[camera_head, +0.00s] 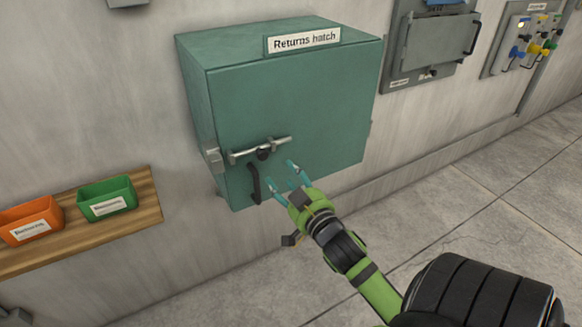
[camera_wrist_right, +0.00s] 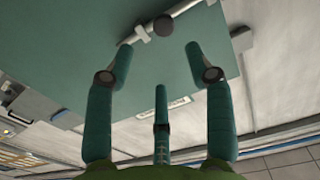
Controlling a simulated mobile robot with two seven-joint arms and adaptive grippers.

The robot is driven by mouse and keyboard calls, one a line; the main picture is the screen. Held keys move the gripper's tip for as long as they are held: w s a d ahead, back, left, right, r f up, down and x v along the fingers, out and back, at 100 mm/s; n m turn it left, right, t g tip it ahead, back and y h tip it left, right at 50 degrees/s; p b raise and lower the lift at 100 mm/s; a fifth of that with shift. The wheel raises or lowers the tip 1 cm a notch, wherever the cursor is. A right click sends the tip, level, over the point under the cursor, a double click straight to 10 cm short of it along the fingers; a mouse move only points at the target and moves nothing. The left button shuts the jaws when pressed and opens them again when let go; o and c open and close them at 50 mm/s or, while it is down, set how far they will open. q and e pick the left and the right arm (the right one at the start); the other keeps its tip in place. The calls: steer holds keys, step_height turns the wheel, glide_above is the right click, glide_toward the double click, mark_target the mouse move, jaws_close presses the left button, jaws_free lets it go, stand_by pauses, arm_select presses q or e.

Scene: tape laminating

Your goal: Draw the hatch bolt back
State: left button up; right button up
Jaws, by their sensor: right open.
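The returns hatch (camera_head: 290,95) is a teal box on the wall with a labelled sign on top, and its door is closed. A silver bolt (camera_head: 277,144) lies across the lower left of the door, with a dark round knob (camera_head: 263,154). The knob also shows in the right wrist view (camera_wrist_right: 164,25). A grey bracket (camera_head: 213,157) sits at the door's left edge; I cannot tell whether the bolt's end is in it. My right gripper (camera_head: 281,173) is open and empty, just below and right of the knob, apart from it. In the right wrist view its fingers (camera_wrist_right: 160,50) spread below the knob. My left gripper is not in view.
A curved black handle (camera_head: 254,183) hangs on the door just below the bolt, close to my right fingers. An orange bin (camera_head: 31,223) and a green bin (camera_head: 107,200) stand on a wooden shelf (camera_head: 70,236) at left. Grey wall panels (camera_head: 438,42) are at upper right.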

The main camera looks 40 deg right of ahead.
steer(key=shift+v, duration=1.05)
step_height(320, 180, down, 23)
steer(key=a+g+y, duration=0.1)
steer(key=g, duration=0.4)
steer(key=s+a+f+n+g+y, duration=0.1)
steer(key=s+a+f+g, duration=0.2)
steer(key=f, duration=0.5)
steer(key=s+a+f+n+g+y, duration=0.1)
steer(key=s+a+f, duration=0.1)
steer(key=s+f, duration=0.5)
steer(key=s+a+f+n+g, duration=0.1)
steer(key=s+a+f+g, duration=0.2)
steer(key=s+f, duration=0.7)
steer(key=s+a+f+n+g+y+b, duration=0.1)
steer(key=s+a+f+g, duration=0.3)
steer(key=s+f, duration=0.6)
steer(key=s+a+n, duration=0.1)
steer(key=s, duration=0.5)
steer(key=shift+a, duration=0.4)
